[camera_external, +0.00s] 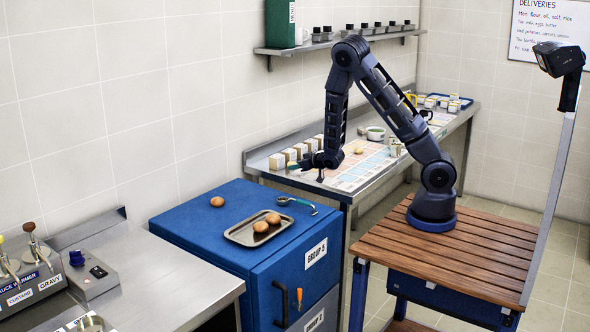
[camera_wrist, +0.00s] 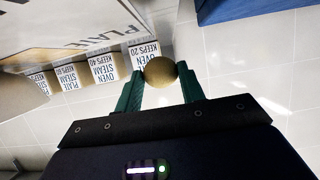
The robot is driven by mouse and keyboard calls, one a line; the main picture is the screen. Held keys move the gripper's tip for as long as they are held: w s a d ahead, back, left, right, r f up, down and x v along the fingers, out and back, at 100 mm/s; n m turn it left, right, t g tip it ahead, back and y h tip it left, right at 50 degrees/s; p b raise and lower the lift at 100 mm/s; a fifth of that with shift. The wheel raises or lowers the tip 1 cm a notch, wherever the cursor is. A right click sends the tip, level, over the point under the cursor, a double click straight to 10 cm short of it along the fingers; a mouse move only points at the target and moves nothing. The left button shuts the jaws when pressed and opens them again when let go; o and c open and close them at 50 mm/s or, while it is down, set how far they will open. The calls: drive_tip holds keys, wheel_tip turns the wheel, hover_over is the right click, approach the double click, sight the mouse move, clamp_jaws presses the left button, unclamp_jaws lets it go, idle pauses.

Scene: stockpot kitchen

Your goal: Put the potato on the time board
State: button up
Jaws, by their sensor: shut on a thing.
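A round, tan potato (camera_wrist: 160,71) is held between the green fingers of my gripper (camera_wrist: 160,73) in the wrist view. In the external view my gripper (camera_external: 305,166) is low at the near left end of the steel counter, and the potato in it is hard to make out. The time board (camera_external: 352,178) is a pale printed sheet with coloured areas lying on that counter. Its printed edge also shows in the wrist view (camera_wrist: 75,22), up and left of the potato. A yellowish lump (camera_external: 358,150) lies on the board farther along.
Several small labelled boxes (camera_external: 291,155) line the counter's wall side; some show in the wrist view (camera_wrist: 103,68). A blue cabinet (camera_external: 190,222) in front carries a metal tray (camera_external: 240,236) with brown round items, a loose one (camera_external: 217,201) and a utensil (camera_external: 297,204). A shelf (camera_external: 300,48) hangs above.

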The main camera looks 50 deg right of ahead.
drive_tip(key=w+a+n+y, duration=0.1)
drive_tip(key=a, duration=0.3)
drive_tip(key=w+a+n+y, duration=0.1)
drive_tip(key=w+a, duration=0.1)
drive_tip(key=a, duration=0.2)
drive_tip(key=w+a+n+y, duration=0.1)
drive_tip(key=a, duration=0.3)
drive_tip(key=shift+w+r+y, duration=0.2)
drive_tip(key=shift+y, duration=0.1)
drive_tip(key=a+n+y, duration=0.1)
drive_tip(key=a, duration=0.2)
drive_tip(key=w+a+g+y, duration=0.1)
drive_tip(key=a, duration=0.3)
drive_tip(key=a+n, duration=0.1)
drive_tip(key=a, duration=0.2)
drive_tip(key=shift+w+a+r+n+g+y, duration=0.3)
drive_tip(key=shift+w+a+r+y, duration=0.05)
drive_tip(key=shift+w+a+y, duration=0.05)
drive_tip(key=s+a+r+n+g+y, duration=0.1)
drive_tip(key=a+n+g+y, duration=0.15)
drive_tip(key=a, duration=0.85)
drive_tip(key=s+a+r+n+g+y, duration=0.1)
drive_tip(key=a+r+n+y, duration=0.15)
drive_tip(key=a, duration=0.85)
wheel_tip(320, 180, up, 12)
drive_tip(key=n+g+y, duration=0.2)
drive_tip(key=n+g, duration=0.7)
drive_tip(key=g, duration=0.2)
hover_over(178, 277)
drive_tip(key=shift+f, duration=0.15)
